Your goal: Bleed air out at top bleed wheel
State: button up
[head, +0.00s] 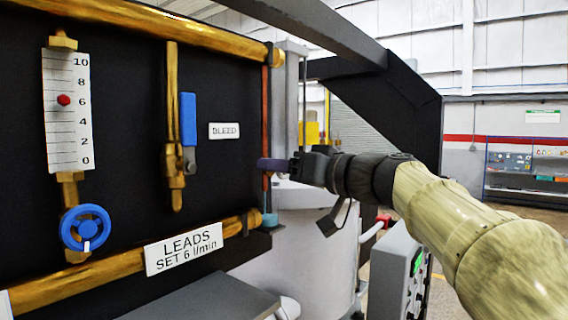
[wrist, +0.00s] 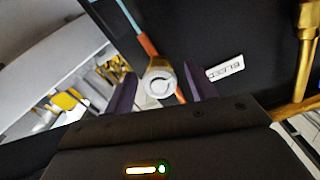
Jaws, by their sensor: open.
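The label BLEED (head: 224,131) is on the black panel, beside a brass valve (head: 176,180) with an upright blue lever (head: 188,120). The label also shows upside down in the wrist view (wrist: 225,70). No wheel shows at this valve. My gripper (head: 272,164) is at the panel's right edge, in front of a thin orange tube, right of and below the label. In the wrist view its purple fingers (wrist: 160,90) are apart, with a round brass-sided, white-faced part (wrist: 160,78) seen between them. I cannot tell whether they touch it.
Brass pipes (head: 150,20) run along the panel's top and bottom. A grey cabinet (head: 398,270) stands below my arm.

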jog(key=shift+d, duration=0.1)
jog(key=c, duration=1)
